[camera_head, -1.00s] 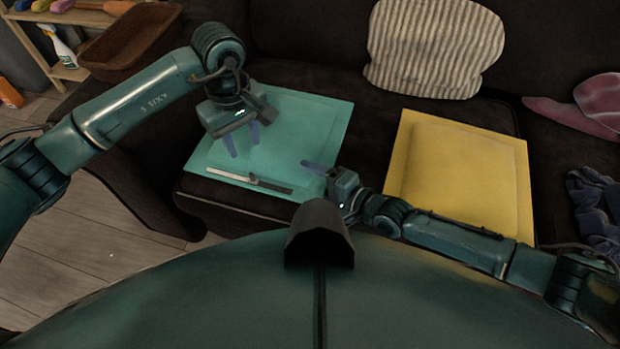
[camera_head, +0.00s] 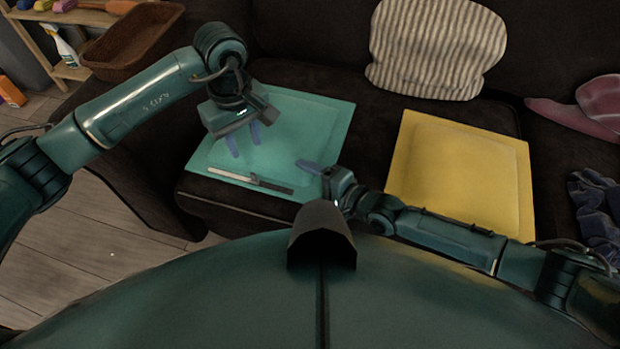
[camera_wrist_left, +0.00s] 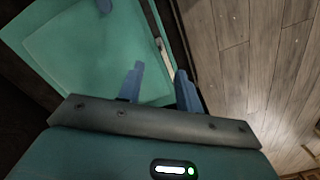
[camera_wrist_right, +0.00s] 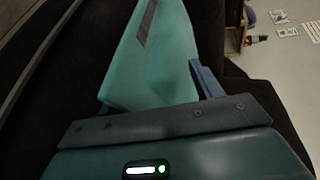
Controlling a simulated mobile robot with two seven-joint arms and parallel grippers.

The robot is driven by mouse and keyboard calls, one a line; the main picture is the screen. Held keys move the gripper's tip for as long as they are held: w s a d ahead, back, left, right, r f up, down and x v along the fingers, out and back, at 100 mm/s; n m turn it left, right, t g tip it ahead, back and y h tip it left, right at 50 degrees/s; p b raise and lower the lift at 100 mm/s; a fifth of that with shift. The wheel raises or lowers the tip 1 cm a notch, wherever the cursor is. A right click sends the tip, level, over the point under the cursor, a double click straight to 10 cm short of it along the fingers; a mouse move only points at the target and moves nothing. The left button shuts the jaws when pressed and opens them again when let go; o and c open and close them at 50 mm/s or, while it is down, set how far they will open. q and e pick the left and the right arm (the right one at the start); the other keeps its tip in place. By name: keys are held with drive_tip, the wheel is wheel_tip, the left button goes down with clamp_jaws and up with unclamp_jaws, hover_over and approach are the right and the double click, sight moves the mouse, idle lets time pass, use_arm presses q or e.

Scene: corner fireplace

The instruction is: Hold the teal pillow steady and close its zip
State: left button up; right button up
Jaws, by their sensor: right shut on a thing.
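The teal pillow (camera_head: 300,125) lies flat on the dark sofa. Its zip (camera_head: 265,185) runs along the front edge, pale on the left and dark on the right. The dark part shows in the right wrist view (camera_wrist_right: 147,22). My left gripper (camera_head: 244,146) is open and empty above the pillow, behind the zip; its spread blue fingers show in the left wrist view (camera_wrist_left: 158,86). My right gripper (camera_head: 306,168) is shut on the pillow's front right corner, which fills the jaws in the right wrist view (camera_wrist_right: 150,85).
A yellow pillow (camera_head: 455,170) lies right of the teal one. A striped cushion (camera_head: 435,48) leans on the sofa back (camera_head: 320,40). A pink hat (camera_head: 590,108) and dark blue gloves (camera_head: 597,215) lie at the right. A brown basket (camera_head: 130,45) stands at the back left.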

sight(253, 173)
use_arm(q)
drive_tip(key=shift+n, duration=0.5)
drive_tip(key=shift+c, duration=1.4)
drive_tip(key=n, duration=0.4)
drive_tip(key=shift+r+n, duration=0.3)
drive_tip(key=shift+r, duration=0.1)
drive_tip(key=shift+c, duration=0.2)
drive_tip(key=shift+n, duration=0.3)
wheel_tip(253, 173, down, 12)
clamp_jaws()
